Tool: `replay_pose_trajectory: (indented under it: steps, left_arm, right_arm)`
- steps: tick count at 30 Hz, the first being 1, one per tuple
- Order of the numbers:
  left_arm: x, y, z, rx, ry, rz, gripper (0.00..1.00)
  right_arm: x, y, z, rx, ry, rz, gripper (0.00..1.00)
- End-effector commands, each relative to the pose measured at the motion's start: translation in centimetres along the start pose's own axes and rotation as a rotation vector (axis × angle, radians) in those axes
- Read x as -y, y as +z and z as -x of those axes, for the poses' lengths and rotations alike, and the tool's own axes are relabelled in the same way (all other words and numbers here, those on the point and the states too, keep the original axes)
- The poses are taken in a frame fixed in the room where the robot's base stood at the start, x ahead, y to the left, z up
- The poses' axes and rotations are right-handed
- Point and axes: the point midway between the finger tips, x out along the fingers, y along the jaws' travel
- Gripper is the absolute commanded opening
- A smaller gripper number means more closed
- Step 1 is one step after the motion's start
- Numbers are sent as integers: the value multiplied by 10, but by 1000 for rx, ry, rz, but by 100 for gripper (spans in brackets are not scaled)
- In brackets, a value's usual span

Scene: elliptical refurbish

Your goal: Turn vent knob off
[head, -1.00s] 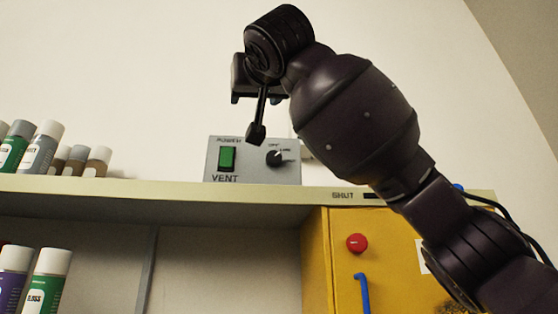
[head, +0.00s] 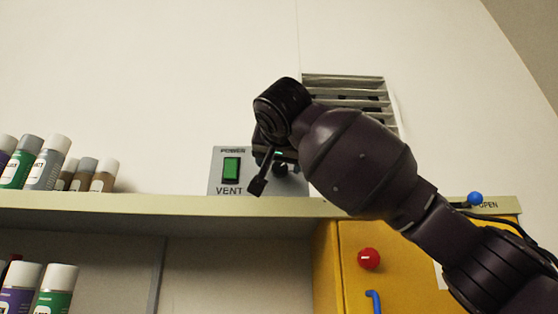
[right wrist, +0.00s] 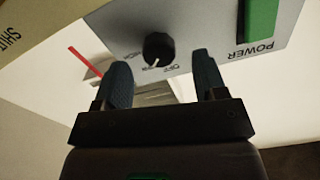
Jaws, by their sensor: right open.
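The grey vent box (head: 215,180) stands on the shelf with a green POWER switch (head: 231,170) and a black vent knob (right wrist: 158,48). In the head view the knob is mostly hidden by my right gripper (head: 277,156). In the right wrist view, my right gripper (right wrist: 162,78) is open, with one finger on each side of the knob in the picture; I see no contact. The picture is upside down there, and the knob's white mark points toward the lettering near OFF. I cannot tell the exact setting. My left gripper is not in view.
The shelf edge (head: 150,201) runs just below the vent box. Several bottles (head: 46,163) stand at its left. A yellow cabinet (head: 345,245) with a red knob (head: 369,258) is below right. A slatted vent (head: 345,92) is on the wall behind my arm.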

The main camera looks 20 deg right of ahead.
Motion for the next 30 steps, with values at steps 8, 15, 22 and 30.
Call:
replay_pose_trajectory:
  steps: [8, 15, 22, 30]
  left_arm:
    - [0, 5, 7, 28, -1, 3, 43]
    - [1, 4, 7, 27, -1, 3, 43]
    - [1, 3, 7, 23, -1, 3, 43]
    - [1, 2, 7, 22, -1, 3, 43]
  right_arm:
    - [0, 0, -29, 1, 0, 0, 65]
    - [0, 0, -33, 0, 0, 0, 65]
    - [0, 0, -33, 0, 0, 0, 50]
    - [0, 0, -32, 0, 0, 0, 16]
